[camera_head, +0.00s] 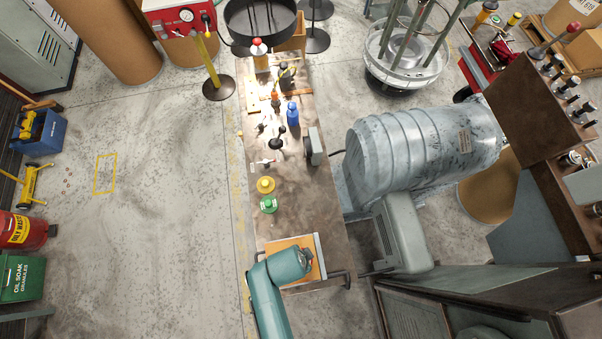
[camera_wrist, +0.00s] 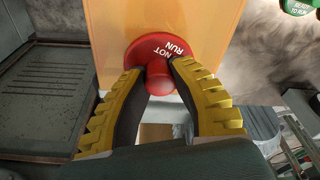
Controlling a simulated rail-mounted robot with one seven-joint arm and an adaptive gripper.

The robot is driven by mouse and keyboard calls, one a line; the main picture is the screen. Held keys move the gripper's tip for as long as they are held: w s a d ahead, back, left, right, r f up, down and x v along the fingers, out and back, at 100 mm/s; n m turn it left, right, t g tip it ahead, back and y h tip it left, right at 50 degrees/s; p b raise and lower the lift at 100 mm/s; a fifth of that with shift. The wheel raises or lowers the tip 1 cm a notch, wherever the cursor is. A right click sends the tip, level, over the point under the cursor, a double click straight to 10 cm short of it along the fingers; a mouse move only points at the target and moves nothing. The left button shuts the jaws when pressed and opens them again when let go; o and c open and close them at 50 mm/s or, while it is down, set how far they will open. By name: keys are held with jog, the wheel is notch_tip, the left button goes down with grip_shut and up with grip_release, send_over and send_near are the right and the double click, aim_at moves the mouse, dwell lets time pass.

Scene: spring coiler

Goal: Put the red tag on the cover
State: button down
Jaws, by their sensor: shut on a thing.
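The red tag (camera_wrist: 155,48) is a round disc with a knob, and the words "NOT RUN" can be read on it. My gripper (camera_wrist: 157,80) has its two yellow-and-black fingers closed on the knob. The cover, an orange panel (camera_wrist: 205,22), lies behind the disc in the wrist view. I cannot tell whether the disc touches it or hangs just above it. In the head view the orange cover (camera_head: 287,246) is at the near end of the bench. My teal arm hides part of it, along with the red tag and most of the gripper.
A green tag (camera_head: 268,204) and a yellow tag (camera_head: 265,185) sit on the bench (camera_head: 310,205) farther back; the green one shows in the wrist view (camera_wrist: 300,7). A blue bottle (camera_head: 292,115) and small tools stand beyond. A grey machine (camera_head: 400,230) stands to the right.

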jog(key=shift+f, duration=0.15)
jog(key=c, duration=0.9)
grip_release()
notch_tip(320, 180, up, 25)
jog(key=s+a+p, duration=0.1)
jog(key=p, duration=0.9)
jog(key=shift+a, duration=0.25)
jog(key=shift+d, duration=0.1)
